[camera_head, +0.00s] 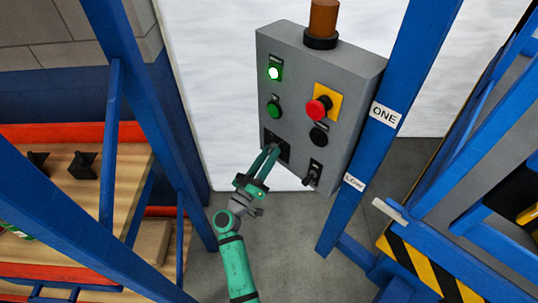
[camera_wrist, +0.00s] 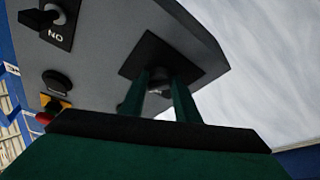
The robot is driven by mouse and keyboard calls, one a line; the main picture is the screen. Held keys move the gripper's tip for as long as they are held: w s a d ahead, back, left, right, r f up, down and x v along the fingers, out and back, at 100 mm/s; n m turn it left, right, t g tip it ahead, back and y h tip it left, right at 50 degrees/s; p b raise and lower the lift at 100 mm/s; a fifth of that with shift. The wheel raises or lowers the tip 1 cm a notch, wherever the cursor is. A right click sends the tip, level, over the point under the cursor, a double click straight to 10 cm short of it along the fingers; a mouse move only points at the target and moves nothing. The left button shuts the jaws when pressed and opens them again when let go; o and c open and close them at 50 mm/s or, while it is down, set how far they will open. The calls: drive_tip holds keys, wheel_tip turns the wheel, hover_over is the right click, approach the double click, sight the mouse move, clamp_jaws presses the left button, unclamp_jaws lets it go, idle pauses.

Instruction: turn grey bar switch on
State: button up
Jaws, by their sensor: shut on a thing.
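The grey control panel (camera_head: 292,62) stands ahead between blue posts. My gripper (camera_head: 273,150) reaches the black square plate at the panel's lower left. In the wrist view, my gripper (camera_wrist: 160,92) has its two green fingers on either side of a small grey switch (camera_wrist: 158,74) on the black plate (camera_wrist: 192,62), and is shut on it. The fingers hide much of the switch, so its exact turn is unclear. In the head view the switch is hidden behind the fingers.
Other controls sit close by: a lit green lamp (camera_head: 275,72), a green button (camera_head: 273,109), a red button (camera_head: 317,109) on yellow, a black round part (camera_head: 318,135) and another switch (camera_head: 313,173). A blue post (camera_head: 391,85) stands right of the panel. Shelves (camera_head: 115,165) are at left.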

drive_tip(key=shift+f, duration=0.1)
drive_tip(key=o, duration=1)
drive_tip(key=shift+w, duration=0.15)
drive_tip(key=shift+o, duration=0.2)
drive_tip(key=v, duration=1.1)
drive_tip(key=shift+a, duration=0.3)
drive_tip(key=shift+w, duration=0.1)
drive_tip(key=shift+a, duration=0.1)
